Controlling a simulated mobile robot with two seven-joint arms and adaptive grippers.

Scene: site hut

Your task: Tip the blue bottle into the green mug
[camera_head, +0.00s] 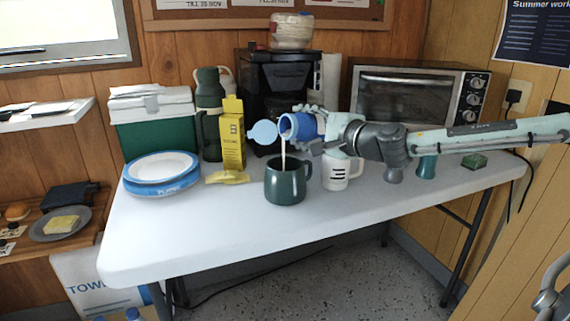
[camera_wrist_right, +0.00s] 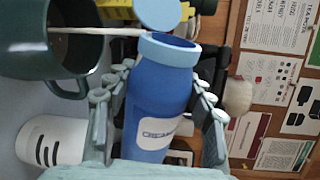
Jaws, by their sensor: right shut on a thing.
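The blue bottle (camera_head: 303,126) with a label lies tilted, nearly level, above the table, its mouth to the left. Its light blue lid (camera_head: 263,132) hangs open. My right gripper (camera_head: 318,126) is shut around the bottle's body; the wrist view shows fingers on both sides of the bottle (camera_wrist_right: 158,100). A thin pale stream (camera_head: 283,155) runs from the mouth down into the dark green mug (camera_head: 286,183). The mug stands upright on the table below the mouth, and it also shows in the wrist view (camera_wrist_right: 40,45). The level inside is hidden. My left gripper is out of view.
A white mug (camera_head: 336,178) stands just right of the green mug. A yellow box (camera_head: 232,145), blue-rimmed plates (camera_head: 140,189) and a green-and-white cooler (camera_head: 155,130) stand to the left. A coffee machine and a toaster oven (camera_head: 410,95) are behind. The table's front (camera_head: 220,240) is clear.

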